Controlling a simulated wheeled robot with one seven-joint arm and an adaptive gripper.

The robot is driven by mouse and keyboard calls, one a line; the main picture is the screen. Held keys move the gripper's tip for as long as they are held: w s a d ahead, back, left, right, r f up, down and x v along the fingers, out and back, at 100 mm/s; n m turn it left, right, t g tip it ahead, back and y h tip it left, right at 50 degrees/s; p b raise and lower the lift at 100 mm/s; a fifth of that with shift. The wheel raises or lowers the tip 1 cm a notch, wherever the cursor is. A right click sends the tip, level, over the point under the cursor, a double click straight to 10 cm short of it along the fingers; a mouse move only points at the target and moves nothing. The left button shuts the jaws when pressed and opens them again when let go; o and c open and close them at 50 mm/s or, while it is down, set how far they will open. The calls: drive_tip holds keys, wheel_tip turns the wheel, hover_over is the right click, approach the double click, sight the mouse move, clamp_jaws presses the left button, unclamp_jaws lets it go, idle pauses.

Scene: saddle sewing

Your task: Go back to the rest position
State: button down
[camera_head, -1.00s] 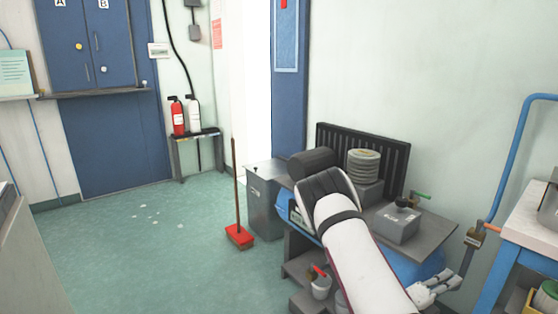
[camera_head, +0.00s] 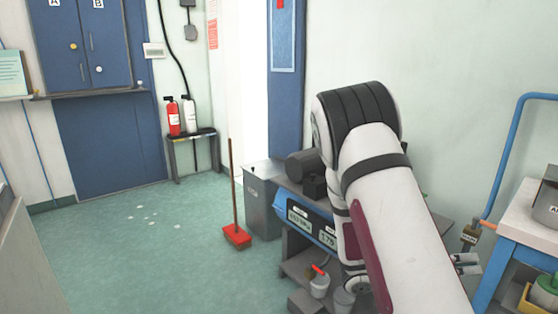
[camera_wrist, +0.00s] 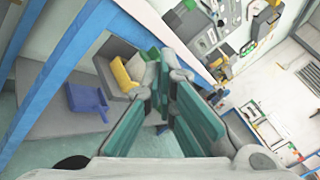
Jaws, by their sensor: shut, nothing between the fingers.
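The fingers point toward a low area with a blue bin (camera_wrist: 88,98) and a yellow item (camera_wrist: 122,73).
A blue-framed bench (camera_head: 525,230) stands close at the right. Open green floor (camera_head: 130,250) lies at left.

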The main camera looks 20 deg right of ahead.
drive_tip(key=s+a+r+m+g+y, duration=0.1)
drive_tip(key=s+a+r+m+y, duration=0.6)
drive_tip(key=s+a+m+y, duration=0.6)
drive_tip(key=s+a+r+m+t+y, duration=0.15)
drive_tip(key=a+m+t, duration=0.35)
drive_tip(key=a, duration=0.5)
drive_tip(key=s+a+r+m+t+y, duration=0.1)
drive_tip(key=s+a+m+t+y, duration=0.15)
drive_tip(key=a+m, duration=0.5)
wheel_tip(320, 180, up, 23)
drive_tip(key=a+n+t+p, duration=0.1)
drive_tip(key=a+t+p, duration=0.1)
drive_tip(key=p, duration=1.9)
drive_tip(key=shift+s+f+n+t+y, duration=0.2)
drive_tip(key=shift+s+n+t+y, duration=0.2)
drive_tip(key=shift+t, duration=0.35)
